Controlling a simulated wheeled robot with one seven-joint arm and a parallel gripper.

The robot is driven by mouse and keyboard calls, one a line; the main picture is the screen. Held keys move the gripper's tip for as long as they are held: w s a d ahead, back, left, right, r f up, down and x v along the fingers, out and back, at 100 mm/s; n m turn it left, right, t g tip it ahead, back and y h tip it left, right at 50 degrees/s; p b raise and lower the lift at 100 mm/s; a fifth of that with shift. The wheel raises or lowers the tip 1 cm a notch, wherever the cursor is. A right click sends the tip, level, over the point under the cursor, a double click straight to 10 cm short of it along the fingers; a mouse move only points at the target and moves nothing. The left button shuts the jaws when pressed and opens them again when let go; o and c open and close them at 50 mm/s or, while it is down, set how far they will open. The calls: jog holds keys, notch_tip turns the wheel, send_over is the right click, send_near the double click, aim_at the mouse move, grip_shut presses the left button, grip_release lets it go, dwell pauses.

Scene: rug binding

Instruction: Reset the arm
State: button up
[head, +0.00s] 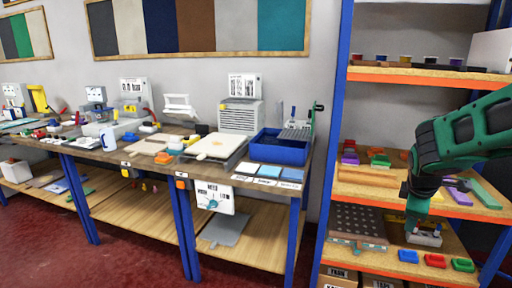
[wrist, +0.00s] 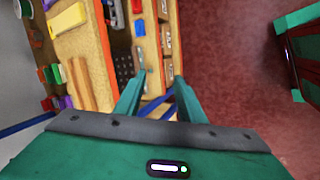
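My gripper (wrist: 158,80) shows in the wrist view with its two green fingers apart. Nothing is held between them; shelf edges show through the gap. In the head view my green arm (head: 470,132) comes in from the right edge and bends down in front of the shelf unit (head: 335,150). Its lower end hangs near the lower shelf, by a small grey block. The fingertips are too small to make out there, and I cannot tell whether they touch anything.
Coloured pieces and small bins, such as a red bin (head: 435,260), sit on the shelves close to my arm. A workbench (head: 150,160) with machines and a blue tray (head: 281,150) stands to the left. Red floor (head: 130,262) lies open in front of it.

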jog(key=s+a+m+g+y, duration=0.1)
jog(key=s+m+g+y, duration=0.1)
jog(key=s+m, duration=0.6)
jog(key=s+a+m+g+y, duration=0.2)
jog(key=s+m, duration=0.7)
jog(key=s, duration=1.3)
jog(key=shift+a, duration=0.25)
jog(key=shift+w+f+g, duration=0.3)
jog(key=shift+w, duration=0.35)
jog(key=shift+c, duration=0.6)
